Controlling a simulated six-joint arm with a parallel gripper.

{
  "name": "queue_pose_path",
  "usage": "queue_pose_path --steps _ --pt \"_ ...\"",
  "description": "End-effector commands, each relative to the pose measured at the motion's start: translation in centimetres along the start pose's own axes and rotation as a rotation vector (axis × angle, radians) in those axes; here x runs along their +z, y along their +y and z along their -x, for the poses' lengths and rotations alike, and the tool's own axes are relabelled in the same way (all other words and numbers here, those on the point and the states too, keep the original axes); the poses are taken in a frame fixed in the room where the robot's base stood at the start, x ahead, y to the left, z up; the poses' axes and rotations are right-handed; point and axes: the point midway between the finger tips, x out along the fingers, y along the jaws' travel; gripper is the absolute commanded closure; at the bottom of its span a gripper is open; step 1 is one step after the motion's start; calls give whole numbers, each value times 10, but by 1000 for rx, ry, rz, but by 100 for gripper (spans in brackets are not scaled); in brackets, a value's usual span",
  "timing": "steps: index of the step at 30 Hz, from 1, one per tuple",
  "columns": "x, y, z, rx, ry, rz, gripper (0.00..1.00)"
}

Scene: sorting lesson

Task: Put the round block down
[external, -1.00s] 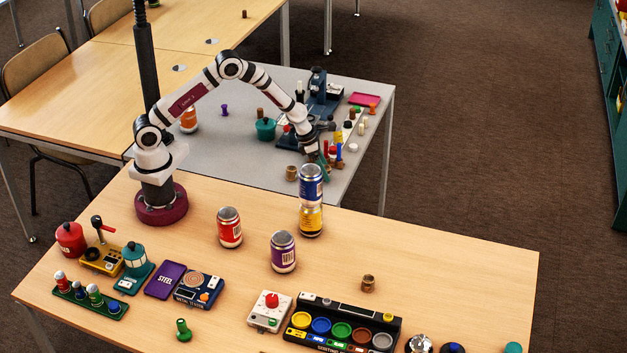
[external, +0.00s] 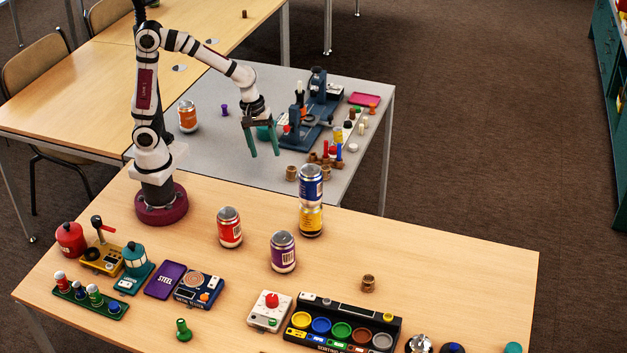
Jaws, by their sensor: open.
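My gripper (external: 265,154) is open and empty, with its green fingers pointing down above the grey table. A small brown round block (external: 326,172) stands on the grey table to the right of my gripper, just behind the stacked cans and partly hidden by the blue can. A similar brown round block (external: 291,173) stands to its left, below and right of my gripper in the picture. A third brown round piece (external: 368,283) stands on the wooden table. I cannot tell for sure which of them is the task's block.
A blue can (external: 311,184) is stacked on a yellow can (external: 311,220) near the wooden table's back edge. Red (external: 229,227) and purple (external: 283,252) cans stand nearby. A blue device (external: 306,128) and several small pegs crowd the grey table's right side. Its front left is clear.

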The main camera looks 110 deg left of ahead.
Motion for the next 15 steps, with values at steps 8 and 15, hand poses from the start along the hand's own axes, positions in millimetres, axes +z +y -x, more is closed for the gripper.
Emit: queue_pose_path --steps 8,15 --pt "56 -164 53 -250 -66 -1903 29" --pt "50 -190 56 -311 -110 -2227 29"
